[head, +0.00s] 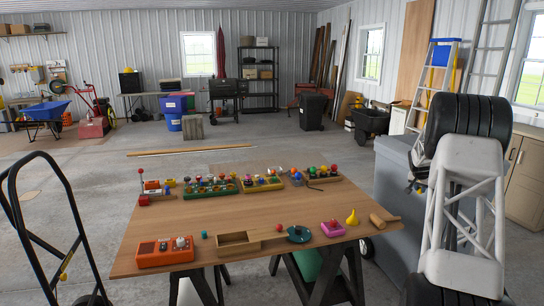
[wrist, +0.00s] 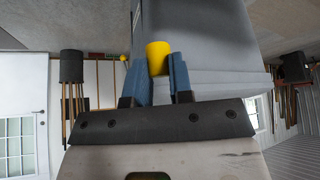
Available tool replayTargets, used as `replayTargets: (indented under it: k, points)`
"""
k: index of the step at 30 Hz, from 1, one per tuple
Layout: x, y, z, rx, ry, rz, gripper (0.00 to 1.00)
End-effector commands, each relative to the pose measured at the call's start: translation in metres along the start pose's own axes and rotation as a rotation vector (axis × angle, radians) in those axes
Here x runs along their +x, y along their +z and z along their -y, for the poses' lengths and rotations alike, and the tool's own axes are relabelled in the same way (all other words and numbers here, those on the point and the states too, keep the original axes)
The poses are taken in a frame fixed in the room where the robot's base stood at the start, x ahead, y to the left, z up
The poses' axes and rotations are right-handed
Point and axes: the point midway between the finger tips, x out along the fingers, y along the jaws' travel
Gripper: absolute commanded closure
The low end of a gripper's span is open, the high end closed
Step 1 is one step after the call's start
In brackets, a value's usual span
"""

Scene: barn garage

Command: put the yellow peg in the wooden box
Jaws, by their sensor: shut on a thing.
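The yellow peg (wrist: 157,57) is a short smooth cylinder, held between the blue fingers of my gripper (wrist: 160,76) in the wrist view. The fingers press it from both sides and its upper end sticks out past them. In the head view my arm is at the right, beyond the table's right edge; the gripper is mostly hidden by the arm, and I cannot make out the peg there. The wooden box (head: 238,252) is a low, open-topped tan box near the front middle of the table. Its visible inside looks empty. My gripper is well to the right of it.
Several peg trays line the back.

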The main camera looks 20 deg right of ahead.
Motion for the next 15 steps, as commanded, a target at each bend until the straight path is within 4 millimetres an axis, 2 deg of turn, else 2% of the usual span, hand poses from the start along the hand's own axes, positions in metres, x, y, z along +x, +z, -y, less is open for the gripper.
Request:
replayTargets:
  k: [1,3,15]
  points:
    - [-0.001,0.009,0.021,-0.024,-0.014,0.001,1.0]
    - [-0.003,0.021,0.048,-0.058,-0.033,0.0,1.0]
    - [-0.021,0.098,0.188,-0.238,-0.136,0.001,1.0]
